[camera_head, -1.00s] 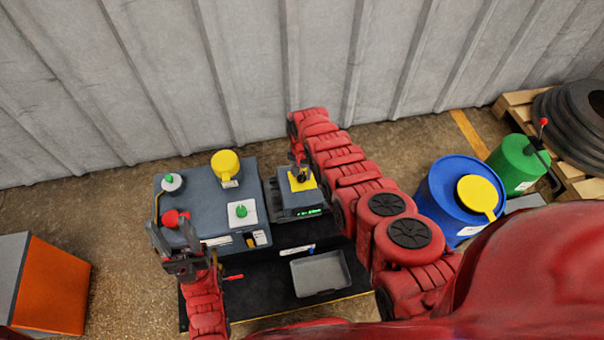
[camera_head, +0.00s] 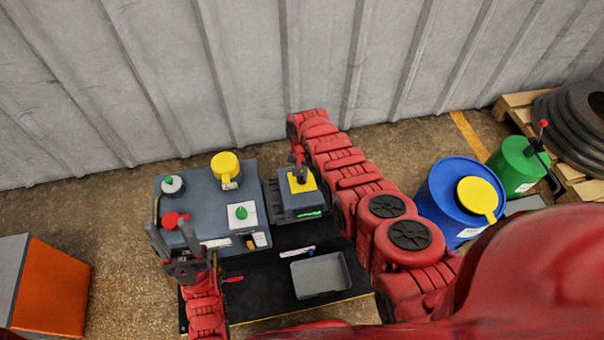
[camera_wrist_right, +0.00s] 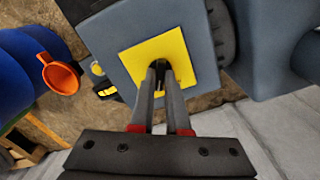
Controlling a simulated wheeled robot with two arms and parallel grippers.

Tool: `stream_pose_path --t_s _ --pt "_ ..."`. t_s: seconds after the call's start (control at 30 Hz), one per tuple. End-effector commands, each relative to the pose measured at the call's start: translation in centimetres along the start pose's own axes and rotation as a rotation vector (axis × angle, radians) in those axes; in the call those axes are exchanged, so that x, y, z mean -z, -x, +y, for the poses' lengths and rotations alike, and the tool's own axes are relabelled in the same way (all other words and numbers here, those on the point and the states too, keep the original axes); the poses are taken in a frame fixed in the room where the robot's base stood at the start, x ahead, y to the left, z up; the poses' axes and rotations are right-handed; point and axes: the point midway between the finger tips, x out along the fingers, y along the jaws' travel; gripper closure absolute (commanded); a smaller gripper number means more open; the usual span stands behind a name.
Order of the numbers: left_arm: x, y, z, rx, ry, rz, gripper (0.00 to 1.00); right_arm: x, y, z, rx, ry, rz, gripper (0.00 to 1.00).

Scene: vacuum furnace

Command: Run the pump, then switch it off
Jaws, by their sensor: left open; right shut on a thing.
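A grey box with a yellow plate (camera_head: 309,183) on top stands right of the large grey unit, with a green lit strip (camera_head: 311,213) on its front edge. My right gripper (camera_head: 298,168) reaches down onto this plate. In the right wrist view, its two fingers (camera_wrist_right: 160,75) are closed around a small dark knob in the middle of the yellow plate (camera_wrist_right: 168,50). The fingers mostly hide the knob, and I cannot read its setting. My left gripper (camera_head: 172,236) is open and empty near the front left corner of the large grey unit.
The large grey unit (camera_head: 205,200) carries a red knob, a yellow cap (camera_head: 225,166) and a green button (camera_head: 240,212). A grey tray (camera_head: 320,276) lies in front on the black mat. A blue drum (camera_head: 450,190) and green can (camera_head: 515,165) stand right, an orange box (camera_head: 55,290) left.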

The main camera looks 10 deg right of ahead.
Motion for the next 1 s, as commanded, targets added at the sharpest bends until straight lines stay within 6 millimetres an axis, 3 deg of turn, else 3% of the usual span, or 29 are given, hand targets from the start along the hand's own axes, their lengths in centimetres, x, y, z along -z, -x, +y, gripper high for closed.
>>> stream_pose_path --t_s 0.27,1.0 --pt "-0.01 0.05 0.0 0.0 0.0 0.0 0.5 0.0 0.0 -0.02 0.001 0.162 0.0 1.0" --pt "-0.06 0.33 0.02 0.0 0.0 0.0 0.5 -0.04 -0.04 0.05 0.0 0.82 -0.002 1.0"
